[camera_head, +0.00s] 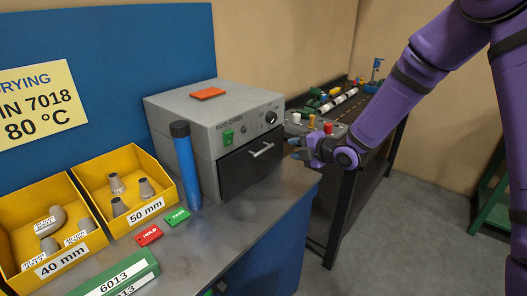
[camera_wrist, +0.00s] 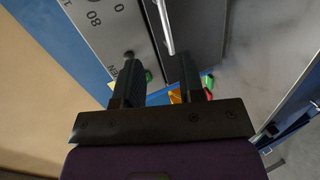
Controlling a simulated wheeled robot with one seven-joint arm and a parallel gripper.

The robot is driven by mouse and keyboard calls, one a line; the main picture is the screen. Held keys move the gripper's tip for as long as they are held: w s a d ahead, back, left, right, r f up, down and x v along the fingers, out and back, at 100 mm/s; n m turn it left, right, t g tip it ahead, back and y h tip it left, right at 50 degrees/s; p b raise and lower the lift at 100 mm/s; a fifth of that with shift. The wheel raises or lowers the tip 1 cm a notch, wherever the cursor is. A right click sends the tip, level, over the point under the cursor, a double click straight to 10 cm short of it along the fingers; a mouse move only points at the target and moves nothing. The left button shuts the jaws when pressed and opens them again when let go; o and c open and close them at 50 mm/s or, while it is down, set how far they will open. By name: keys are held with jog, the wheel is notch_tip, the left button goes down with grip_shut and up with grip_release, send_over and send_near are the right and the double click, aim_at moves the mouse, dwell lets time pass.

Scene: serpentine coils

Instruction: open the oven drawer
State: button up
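The grey rod oven (camera_head: 225,112) stands on the workbench with a dark drawer front (camera_head: 240,172) below its control panel. The drawer looks shut. A silver bar handle (camera_head: 261,150) crosses the upper part of the drawer front. My gripper (camera_head: 293,148) is just to the right of the handle and apart from it in the head view. In the wrist view my gripper (camera_wrist: 158,62) is open with nothing between its two dark fingers.
A blue cylinder (camera_head: 186,165) stands beside the oven's front left. Green (camera_head: 177,217) and red (camera_head: 148,235) tags and yellow bins (camera_head: 128,213) lie further left. A dark table (camera_head: 352,120) with several small parts stands behind my gripper. The bench in front of the drawer is clear.

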aim_at(264, 151)
jog(key=shift+n+y, duration=0.7)
jog(key=x, duration=0.4)
jog(key=s+f+x, duration=0.1)
jog(key=x, duration=0.7)
jog(key=shift+a+f, duration=0.45)
jog(key=shift+a, duration=0.05)
jog(key=shift+c, duration=0.5)
grip_shut()
